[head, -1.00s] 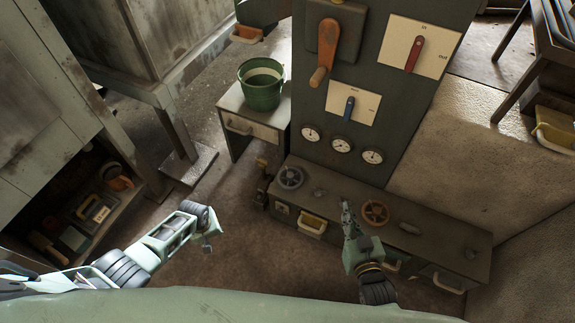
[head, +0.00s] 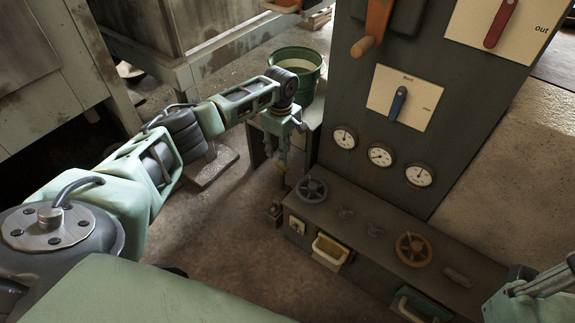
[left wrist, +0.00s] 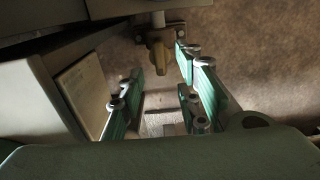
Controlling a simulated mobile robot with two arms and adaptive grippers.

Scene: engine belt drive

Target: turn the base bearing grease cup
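A small brass fitting, which looks like the grease cup (head: 282,168), sits low at the left end of the dark base cabinet. In the left wrist view the brass cup (left wrist: 158,55) shows on a bracket, ahead of and between the open finger tips, and I see no contact. My left gripper (head: 284,152) points down above it, its fingers apart and empty; it also shows in the left wrist view (left wrist: 160,75). My right gripper (head: 545,283) is cut off at the right edge of the head view, and its finger state is unclear.
The green bucket (head: 298,70) stands right behind my left wrist. The dark panel (head: 345,100) with levers and gauges rises to the right. A grey handwheel (head: 312,189) and an orange handwheel (head: 416,249) lie on the base top. Floor (head: 225,235) is open at left.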

